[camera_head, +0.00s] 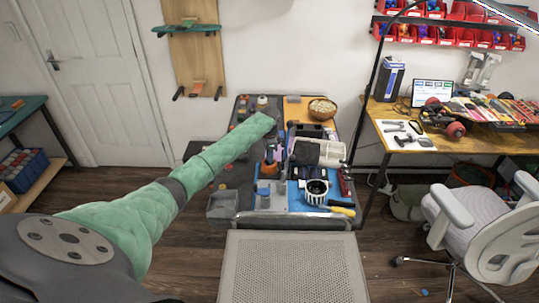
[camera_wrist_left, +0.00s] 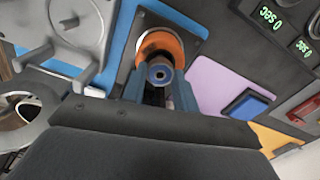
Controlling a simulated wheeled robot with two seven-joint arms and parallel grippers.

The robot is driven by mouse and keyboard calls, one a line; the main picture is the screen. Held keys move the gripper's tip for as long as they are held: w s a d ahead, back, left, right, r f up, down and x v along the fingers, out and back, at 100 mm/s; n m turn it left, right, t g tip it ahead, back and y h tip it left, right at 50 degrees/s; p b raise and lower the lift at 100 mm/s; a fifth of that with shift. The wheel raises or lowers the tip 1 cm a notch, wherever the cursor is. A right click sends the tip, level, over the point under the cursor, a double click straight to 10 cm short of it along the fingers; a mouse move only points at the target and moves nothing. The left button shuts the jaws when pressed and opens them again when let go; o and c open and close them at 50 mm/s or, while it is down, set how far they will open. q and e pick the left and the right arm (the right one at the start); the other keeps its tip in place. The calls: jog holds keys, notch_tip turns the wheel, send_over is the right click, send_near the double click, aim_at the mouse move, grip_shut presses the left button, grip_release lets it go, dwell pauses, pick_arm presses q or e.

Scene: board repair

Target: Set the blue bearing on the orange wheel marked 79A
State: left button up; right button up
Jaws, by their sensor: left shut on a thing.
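In the left wrist view, my left gripper (camera_wrist_left: 160,84) is shut on the small round blue bearing (camera_wrist_left: 160,73), which has a blue ring and a dark centre. The orange wheel (camera_wrist_left: 174,43) shows right behind the bearing, on a dark square base. The bearing overlaps the wheel's middle in this view; I cannot tell whether they touch. The marking on the wheel is not readable. In the head view, my green-sleeved left arm reaches over the workbench, and the gripper and bearing are too small to make out there. My right gripper is not in view.
The cluttered workbench (camera_head: 222,190) holds a blue mat (camera_head: 296,202), a bowl (camera_head: 322,108) and several tools. In the wrist view a grey metal fixture (camera_wrist_left: 85,30) stands left of the wheel, and a purple pad (camera_wrist_left: 215,82) with a blue block (camera_wrist_left: 247,104) lies right.

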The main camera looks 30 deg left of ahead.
pick_arm(q)
jog(key=shift+p, duration=0.35)
jog(key=shift+f, duration=0.5)
dwell(0.9)
jog(key=shift+f+p, duration=0.25)
jog(key=shift+p, duration=0.35)
dwell(0.8)
jog(key=shift+s+f, duration=0.1)
jog(key=shift+f, duration=0.2)
dwell(1.1)
jog(key=o, duration=1.2)
jog(key=shift+f, duration=0.1)
jog(key=shift+c, duration=0.2)
jog(key=shift+o, duration=0.9)
jog(key=shift+s+d+r+p, duration=0.1)
jog(key=shift+r+p, duration=0.1)
jog(key=shift+p, duration=0.1)
jog(key=shift+r+p, duration=0.55)
jog(key=shift+r, duration=0.05)
jog(key=shift+w+r+p, duration=0.2)
jog(key=shift+r+p, duration=2.1)
jog(key=shift+r, duration=0.6)
